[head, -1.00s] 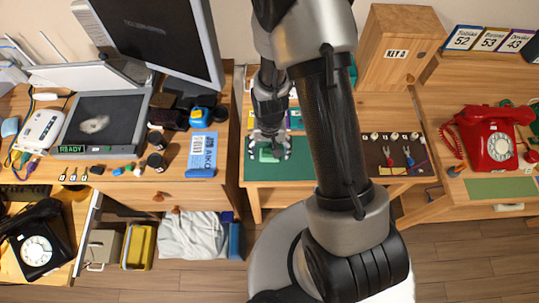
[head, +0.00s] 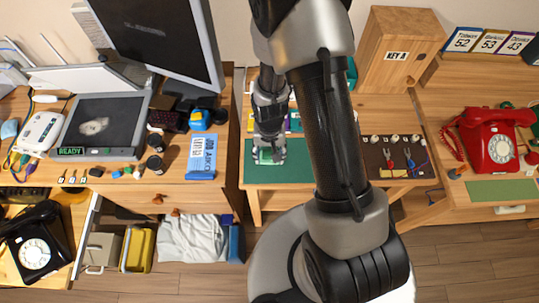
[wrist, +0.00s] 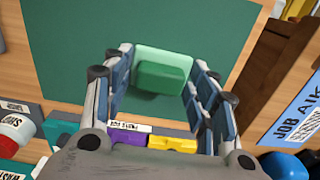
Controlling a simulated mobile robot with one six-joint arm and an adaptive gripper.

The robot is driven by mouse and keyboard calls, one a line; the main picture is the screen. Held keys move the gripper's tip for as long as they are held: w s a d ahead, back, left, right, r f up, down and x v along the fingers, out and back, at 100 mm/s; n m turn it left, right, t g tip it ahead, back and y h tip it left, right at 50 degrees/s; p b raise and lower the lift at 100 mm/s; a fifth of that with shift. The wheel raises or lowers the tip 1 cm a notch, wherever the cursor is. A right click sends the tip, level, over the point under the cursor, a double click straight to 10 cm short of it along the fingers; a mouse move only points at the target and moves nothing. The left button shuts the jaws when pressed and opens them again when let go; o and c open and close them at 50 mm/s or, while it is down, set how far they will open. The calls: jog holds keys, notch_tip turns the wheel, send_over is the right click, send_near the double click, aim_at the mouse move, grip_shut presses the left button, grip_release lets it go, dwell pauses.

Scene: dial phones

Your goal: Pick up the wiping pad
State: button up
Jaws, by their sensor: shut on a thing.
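The wiping pad (wrist: 162,70) is a light green block with a raised darker green grip, over the dark green mat (wrist: 75,45) in the wrist view. My gripper (head: 269,157) is shut on the pad, with one finger on each side of it. In the head view the pad (head: 265,155) is small and partly hidden by the fingers. I cannot tell whether it touches the mat or is slightly above it.
Purple and yellow items (wrist: 172,143) stand in a row beside the mat. My own arm hides part of the middle table. A tool board (head: 399,157) and red phone (head: 490,140) are to the right.

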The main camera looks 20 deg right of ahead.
aim_at(270, 153)
notch_tip(270, 153, up, 20)
jog(key=p, duration=0.6)
jog(key=shift+p, duration=0.4)
